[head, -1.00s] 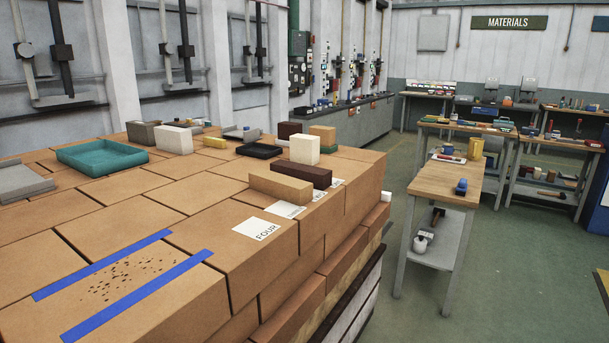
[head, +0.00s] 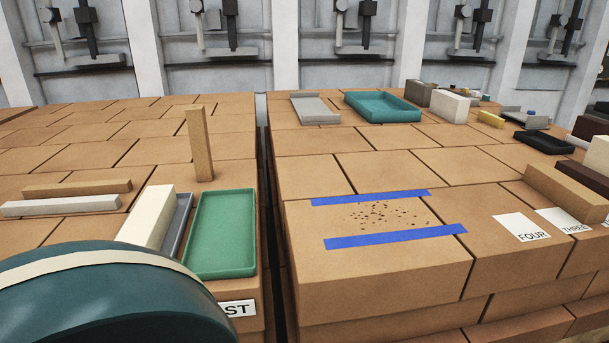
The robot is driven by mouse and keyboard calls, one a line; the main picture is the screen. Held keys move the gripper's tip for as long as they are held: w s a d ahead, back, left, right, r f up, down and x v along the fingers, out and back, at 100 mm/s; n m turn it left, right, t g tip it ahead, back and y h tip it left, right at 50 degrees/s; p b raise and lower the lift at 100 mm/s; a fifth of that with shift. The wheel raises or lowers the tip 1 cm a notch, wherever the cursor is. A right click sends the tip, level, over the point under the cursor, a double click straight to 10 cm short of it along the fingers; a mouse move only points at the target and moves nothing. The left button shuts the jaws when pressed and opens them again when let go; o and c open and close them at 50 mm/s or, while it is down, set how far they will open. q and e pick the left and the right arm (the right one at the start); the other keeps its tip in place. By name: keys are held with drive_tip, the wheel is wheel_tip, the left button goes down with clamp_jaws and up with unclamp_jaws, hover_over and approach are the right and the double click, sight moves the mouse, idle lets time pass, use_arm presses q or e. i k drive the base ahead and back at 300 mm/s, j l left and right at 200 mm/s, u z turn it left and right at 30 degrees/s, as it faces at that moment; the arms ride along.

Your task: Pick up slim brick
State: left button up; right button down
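Several slim bricks are on the left block of the brick-topped surface. A tan slim brick (head: 199,144) stands upright behind the green tray. A brown slim brick (head: 77,188) lies flat at the left, with a light grey slim brick (head: 60,205) lying in front of it. Which of these is the named slim brick I cannot tell. A thicker cream brick (head: 148,216) sits at the grey tray (head: 180,226), beside the green tray (head: 221,234). Neither of my grippers is in view.
A large dark teal rounded shape (head: 95,300) covers the lower left. A dark gap (head: 264,150) splits the surface. Blue tape strips (head: 395,238) flank a speckled patch. A teal tray (head: 382,107) and more bricks stand at the back right.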

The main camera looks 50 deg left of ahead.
sight(584, 204)
drive_tip(key=u, duration=2.45)
drive_tip(key=z, duration=2.35)
drive_tip(key=u, duration=0.25)
drive_tip(key=i+l+u, duration=0.2)
drive_tip(key=l+u, duration=0.2)
drive_tip(key=l, duration=0.15)
drive_tip(key=i+l+u, duration=0.1)
drive_tip(key=l+u, duration=0.15)
drive_tip(key=l, duration=0.1)
